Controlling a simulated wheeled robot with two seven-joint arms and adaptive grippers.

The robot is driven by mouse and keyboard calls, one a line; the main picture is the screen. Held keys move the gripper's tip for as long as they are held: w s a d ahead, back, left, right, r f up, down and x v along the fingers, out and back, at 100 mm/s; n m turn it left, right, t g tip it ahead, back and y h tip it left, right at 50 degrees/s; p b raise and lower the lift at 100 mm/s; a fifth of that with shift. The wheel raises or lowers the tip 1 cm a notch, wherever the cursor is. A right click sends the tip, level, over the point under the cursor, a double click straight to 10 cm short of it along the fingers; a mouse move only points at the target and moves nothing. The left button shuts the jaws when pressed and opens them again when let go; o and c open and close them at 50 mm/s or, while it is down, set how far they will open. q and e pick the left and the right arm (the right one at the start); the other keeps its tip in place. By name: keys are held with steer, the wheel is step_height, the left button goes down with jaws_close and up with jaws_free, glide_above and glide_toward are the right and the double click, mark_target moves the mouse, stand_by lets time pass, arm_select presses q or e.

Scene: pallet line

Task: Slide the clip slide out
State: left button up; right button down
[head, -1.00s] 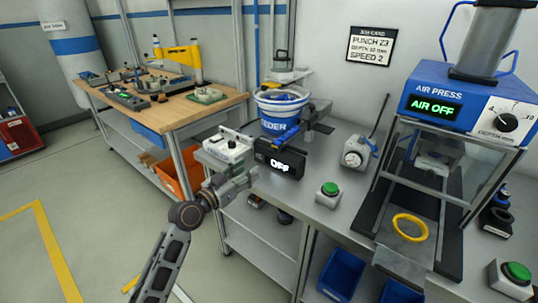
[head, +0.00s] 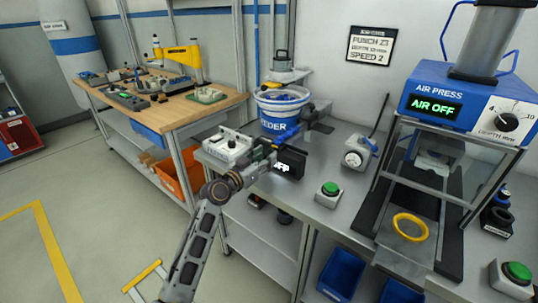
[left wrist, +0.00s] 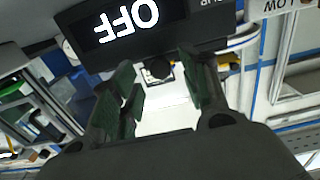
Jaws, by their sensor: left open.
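The feeder's blue and white bucket (head: 279,118) holds blue pieces and stands at the back of the grey bench. A black display box (head: 290,163) is in front of it, its lettering partly covered by my left gripper (head: 266,162). In the left wrist view the display (left wrist: 125,27) reads OFF, upside down. A small dark round knob (left wrist: 158,70) sits below it, between the open fingertips of my left gripper (left wrist: 160,82). The fingers look apart from the knob. I cannot tell for sure whether this knob belongs to the clip slide. My right gripper is out of view.
A white device (head: 230,147) stands just left of the gripper. Bare bench lies around the green button.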

mark_target(268, 145)
arm_select(q)
steer(key=shift+x, duration=1.4)
jaws_close()
